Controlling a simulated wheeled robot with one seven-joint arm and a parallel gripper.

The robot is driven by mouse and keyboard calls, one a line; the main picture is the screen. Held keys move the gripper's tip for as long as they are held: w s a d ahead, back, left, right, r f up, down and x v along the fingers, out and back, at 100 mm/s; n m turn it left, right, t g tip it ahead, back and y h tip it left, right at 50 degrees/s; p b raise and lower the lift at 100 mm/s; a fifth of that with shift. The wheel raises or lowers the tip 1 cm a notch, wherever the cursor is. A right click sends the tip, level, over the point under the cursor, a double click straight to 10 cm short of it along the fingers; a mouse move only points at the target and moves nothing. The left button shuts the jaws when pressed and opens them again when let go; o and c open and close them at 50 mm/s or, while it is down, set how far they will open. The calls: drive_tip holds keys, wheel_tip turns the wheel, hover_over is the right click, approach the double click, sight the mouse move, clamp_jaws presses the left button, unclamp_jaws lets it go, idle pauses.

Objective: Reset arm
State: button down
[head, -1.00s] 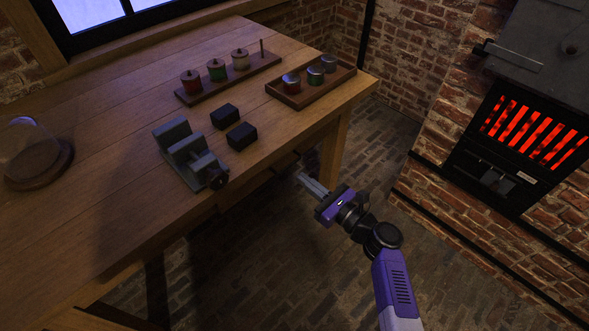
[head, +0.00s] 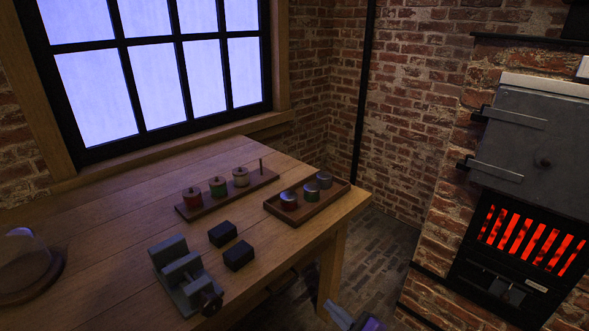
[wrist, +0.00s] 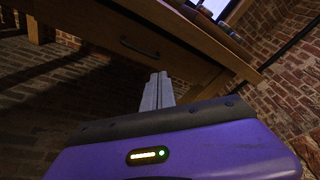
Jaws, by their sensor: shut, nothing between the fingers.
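My gripper (wrist: 157,88) shows in the wrist view with its two pale fingers together and nothing between them. It points toward the underside and front edge of the wooden table (wrist: 175,45). In the head view only a small part of my gripper (head: 340,314) shows at the bottom edge, right of the table leg and below the tabletop. The rest of my arm is outside the head view.
The table (head: 110,222) holds a grey vise (head: 180,272), two black blocks (head: 222,233), a rack of several spools (head: 217,187), a tray (head: 335,198) with three jars and a glass dome (head: 25,262). A furnace (head: 530,150) with glowing bars stands right. Floor between is clear.

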drive_tip(key=s+d+r+n+t+h+p, duration=0.1)
drive_tip(key=s+d+r+n+h, duration=0.1)
drive_tip(key=s+d+n+h, duration=0.45)
drive_tip(key=s+d+r+n+t+h+p, duration=0.15)
drive_tip(key=s+d+n, duration=0.25)
drive_tip(key=s, duration=0.6)
drive_tip(key=s+r+n+p, duration=0.2)
drive_tip(key=s+r, duration=0.4)
drive_tip(key=s, duration=0.3)
drive_tip(key=s+r+n+g+p, duration=0.1)
drive_tip(key=s+r+n, duration=0.4)
drive_tip(key=s, duration=0.5)
drive_tip(key=s+r+n+p, duration=0.3)
drive_tip(key=s+r, duration=0.6)
drive_tip(key=s, duration=0.1)
drive_tip(key=shift+a, duration=0.25)
drive_tip(key=shift+n, duration=0.25)
